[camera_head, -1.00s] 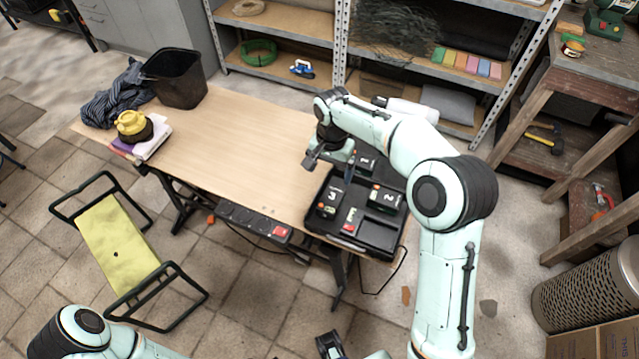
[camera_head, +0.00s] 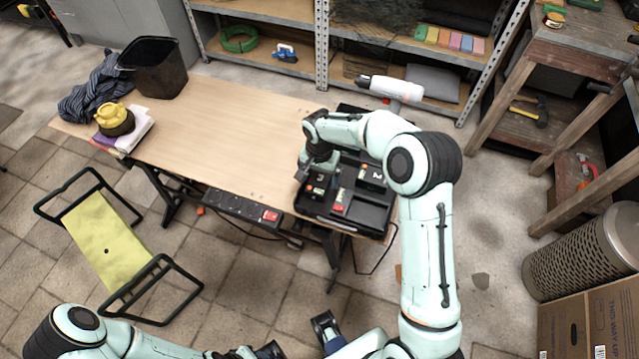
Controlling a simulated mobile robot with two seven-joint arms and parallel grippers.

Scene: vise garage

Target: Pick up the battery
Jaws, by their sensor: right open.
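A black tray (camera_head: 350,222) sits at the right end of the wooden table and holds several dark batteries. The battery marked 3 (camera_head: 319,188) is at its left, partly hidden by my right gripper (camera_head: 308,176). A battery with a red patch (camera_head: 341,200) lies beside it, and the battery marked 2 (camera_head: 373,177) is further right. My right gripper is open and low over the tray's left part, at battery 3; contact cannot be told. My left arm comes in at the bottom left; dark parts of its gripper (camera_head: 298,343) show at the bottom edge.
The wooden table (camera_head: 225,130) is clear in the middle. A black bin (camera_head: 155,68), a cloth and a yellow object (camera_head: 114,118) are at its left end. A power strip (camera_head: 240,208) runs along the front edge. Metal shelves stand behind; a workbench stands right.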

